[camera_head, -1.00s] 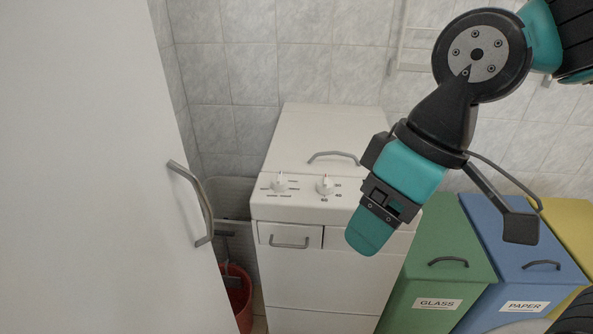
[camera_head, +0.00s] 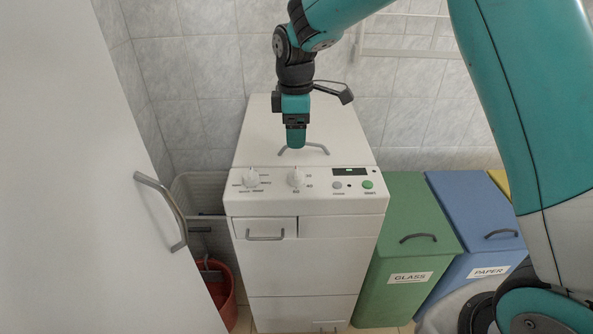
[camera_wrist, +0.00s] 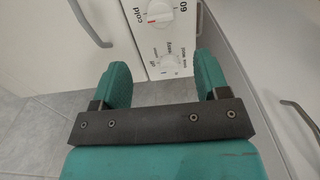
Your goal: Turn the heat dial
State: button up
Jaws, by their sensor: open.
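The heat dial (camera_head: 296,178) is the white round knob with the 40 and 60 marks, right of the other knob on the white washing machine (camera_head: 310,280). In the wrist view the heat dial (camera_wrist: 158,10) shows at the top edge, partly cut off, by "cold" and "60". The other dial (camera_head: 251,179) has program words around it; in the wrist view this dial (camera_wrist: 165,58) appears between my fingers. My gripper (camera_head: 296,143) points down over the machine's top, apart from the heat dial. In the wrist view my gripper (camera_wrist: 161,68) is open and empty.
The panel's right side has a grey button (camera_head: 337,185), green button (camera_head: 368,184) and dark display (camera_head: 349,171). Green (camera_head: 408,240) and blue (camera_head: 475,215) bins stand right. A white door (camera_head: 80,200) with a handle fills the left; a red bucket (camera_head: 222,290) stands beside it.

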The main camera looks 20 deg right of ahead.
aim_at(296, 171)
notch_tip(296, 171, down, 12)
jog(key=shift+f+p, duration=0.1)
jog(key=shift+p, duration=0.55)
jog(key=shift+c, duration=0.4)
jog(key=c, duration=0.8)
jog(key=shift+c, duration=0.2)
jog(key=shift+m, duration=0.3)
jog(key=m, duration=1.1)
